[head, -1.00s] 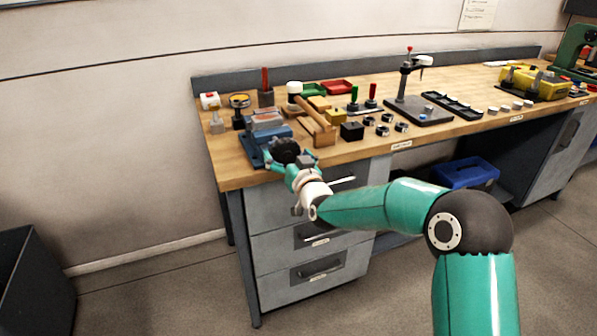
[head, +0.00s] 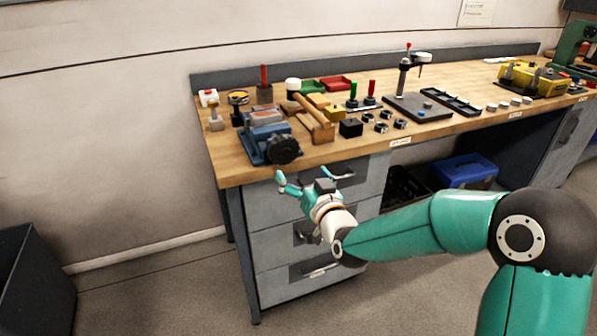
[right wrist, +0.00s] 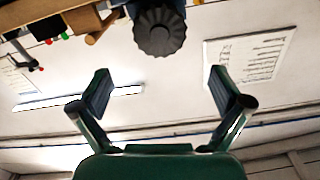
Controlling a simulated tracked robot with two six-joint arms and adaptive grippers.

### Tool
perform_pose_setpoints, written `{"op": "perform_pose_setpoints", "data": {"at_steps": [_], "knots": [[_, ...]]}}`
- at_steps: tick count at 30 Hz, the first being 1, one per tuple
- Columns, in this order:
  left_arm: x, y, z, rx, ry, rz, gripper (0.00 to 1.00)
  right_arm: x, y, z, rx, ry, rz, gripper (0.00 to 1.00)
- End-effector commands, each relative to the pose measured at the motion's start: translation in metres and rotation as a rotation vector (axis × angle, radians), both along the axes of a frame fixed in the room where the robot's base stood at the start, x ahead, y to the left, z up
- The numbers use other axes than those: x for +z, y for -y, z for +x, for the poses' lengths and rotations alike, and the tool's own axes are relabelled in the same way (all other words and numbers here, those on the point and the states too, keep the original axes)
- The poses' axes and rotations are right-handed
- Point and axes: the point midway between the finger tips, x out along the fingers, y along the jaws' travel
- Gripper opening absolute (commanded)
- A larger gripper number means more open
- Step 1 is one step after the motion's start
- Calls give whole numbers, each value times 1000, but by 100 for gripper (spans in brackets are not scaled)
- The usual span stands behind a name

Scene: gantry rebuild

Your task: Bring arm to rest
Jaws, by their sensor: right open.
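My right gripper (head: 312,180) is open and empty in front of the workbench (head: 236,176), just below the level of its top, before the drawers. Its two fingers also show spread apart in the right wrist view (right wrist: 157,92), with nothing between them. The blue vise (head: 262,140) with its dark round knob (head: 284,150) stands at the bench's front left corner, apart from the gripper. The knob also shows at the top of the right wrist view (right wrist: 160,32). My left gripper is not in view.
Below are drawers (head: 280,238) and a blue bin (head: 463,171). A dark bin (head: 35,280) stands at left. Floor in front is clear.

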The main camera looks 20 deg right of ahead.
Motion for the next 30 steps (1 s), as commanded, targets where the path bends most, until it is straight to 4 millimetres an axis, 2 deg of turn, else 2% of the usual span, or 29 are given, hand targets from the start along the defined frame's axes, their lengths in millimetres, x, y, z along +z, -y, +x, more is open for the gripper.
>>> {"op": "perform_pose_setpoints", "data": {"at_steps": [5,7,9,11,14,16,18,20,21,23,24,27,30], "knots": [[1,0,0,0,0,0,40,1,1,0,-1,-1,0,100],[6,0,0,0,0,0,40,2,3,1,-5,-8,1,100],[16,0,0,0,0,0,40,-8,4,3,-7,-43,2,100],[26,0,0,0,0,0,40,-30,3,2,-3,-99,4,100],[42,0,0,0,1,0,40,-81,-5,-10,13,-235,12,100],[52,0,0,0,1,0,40,-124,-14,-27,35,-361,25,100],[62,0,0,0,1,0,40,-169,-25,-54,61,-508,45,100],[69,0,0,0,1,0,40,-205,-35,-82,85,-637,66,100],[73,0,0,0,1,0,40,-227,-42,-103,102,-724,82,100],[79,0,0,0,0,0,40,-255,-54,-138,127,-856,108,100],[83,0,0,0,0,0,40,-272,-61,-163,143,-942,124,100],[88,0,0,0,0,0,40,-301,-77,-223,179,-1140,166,100],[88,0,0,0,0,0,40,-318,-89,-272,208,-1300,199,100]]}}
